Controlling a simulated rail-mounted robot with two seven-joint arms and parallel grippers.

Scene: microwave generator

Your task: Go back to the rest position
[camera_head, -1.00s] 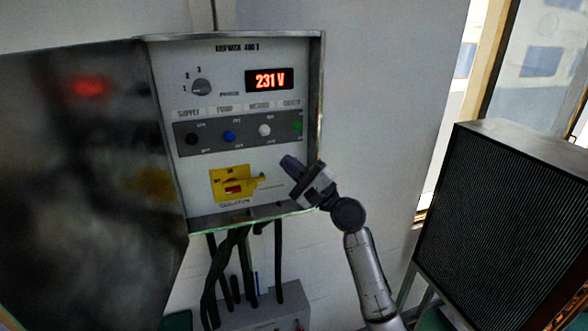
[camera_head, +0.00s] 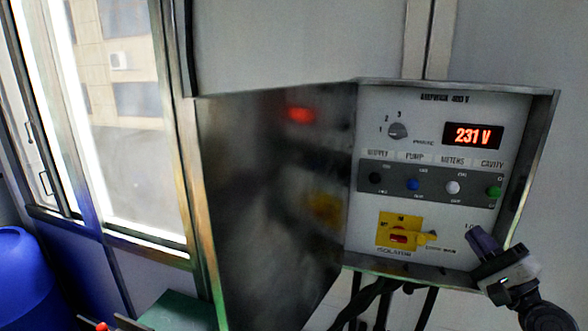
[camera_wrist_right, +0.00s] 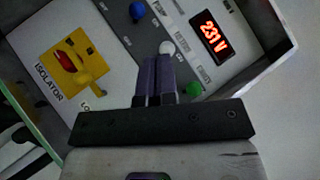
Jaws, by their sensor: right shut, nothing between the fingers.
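My right gripper (camera_head: 478,240) is at the lower right corner of the open control panel (camera_head: 455,110) in the head view. In the right wrist view its two dark purple fingers (camera_wrist_right: 156,78) are shut together with nothing between them, in front of the panel face. The yellow isolator switch (camera_head: 400,233) with its red centre is left of the gripper; it also shows in the right wrist view (camera_wrist_right: 72,62). The display (camera_head: 473,135) reads 231 V. Whether the fingers touch the panel cannot be told.
The panel's dark glossy door (camera_head: 270,200) stands open to the left. Black cables (camera_head: 362,304) hang below the box. A window (camera_head: 125,110) and a blue barrel (camera_head: 25,280) are at the left. A green surface (camera_head: 183,312) is at the bottom.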

